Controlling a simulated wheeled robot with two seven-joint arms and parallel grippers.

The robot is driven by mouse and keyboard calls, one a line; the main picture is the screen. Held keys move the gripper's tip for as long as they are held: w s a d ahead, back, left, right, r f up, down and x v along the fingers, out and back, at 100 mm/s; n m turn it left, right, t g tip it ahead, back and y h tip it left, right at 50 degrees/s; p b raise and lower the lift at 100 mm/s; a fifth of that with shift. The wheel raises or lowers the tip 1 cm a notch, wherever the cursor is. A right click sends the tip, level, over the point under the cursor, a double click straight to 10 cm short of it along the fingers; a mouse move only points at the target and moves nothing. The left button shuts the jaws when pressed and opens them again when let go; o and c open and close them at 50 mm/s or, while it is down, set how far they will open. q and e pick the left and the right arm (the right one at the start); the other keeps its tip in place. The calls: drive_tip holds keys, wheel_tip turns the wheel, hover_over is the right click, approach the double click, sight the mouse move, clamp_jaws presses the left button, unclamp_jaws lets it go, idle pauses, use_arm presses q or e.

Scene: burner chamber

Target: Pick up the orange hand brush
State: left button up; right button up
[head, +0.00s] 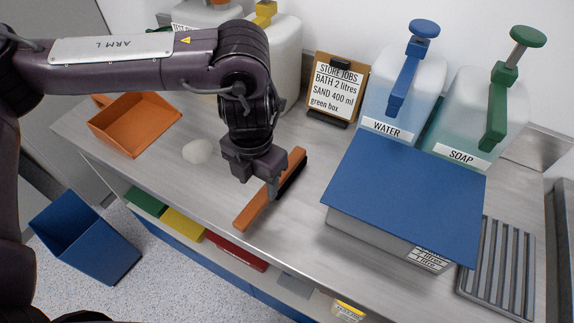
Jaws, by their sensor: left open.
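The orange hand brush (252,209) lies on the metal counter (306,227), slanting from lower left to upper right, with dark bristles along its upper right side. My left gripper (271,192) points down over the middle of the brush and is open. Its fingers hide part of the brush. I cannot tell whether they touch it. My right gripper is not in view.
Right of the brush stands a box with a blue lid (407,195), beside a grey slatted rack (497,262). WATER (400,100) and SOAP (470,115) containers stand behind. An orange tray (135,125) and a pale lump (198,151) lie left. A blue bin (85,240) stands below.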

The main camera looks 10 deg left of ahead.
sight(258, 200)
use_arm(q)
drive_tip(key=f, duration=0.1)
drive_tip(key=s+f, duration=0.1)
drive_tip(key=shift+f, duration=0.3)
wheel_tip(258, 200, down, 4)
drive_tip(key=shift+w+a+r, duration=0.1)
drive_tip(key=shift+r, duration=0.05)
drive_tip(key=c, duration=0.7)
clamp_jaws()
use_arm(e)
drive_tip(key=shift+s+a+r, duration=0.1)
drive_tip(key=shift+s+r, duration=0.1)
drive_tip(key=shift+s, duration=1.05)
use_arm(q)
wheel_tip(258, 200, up, 20)
drive_tip(key=p, duration=0.1)
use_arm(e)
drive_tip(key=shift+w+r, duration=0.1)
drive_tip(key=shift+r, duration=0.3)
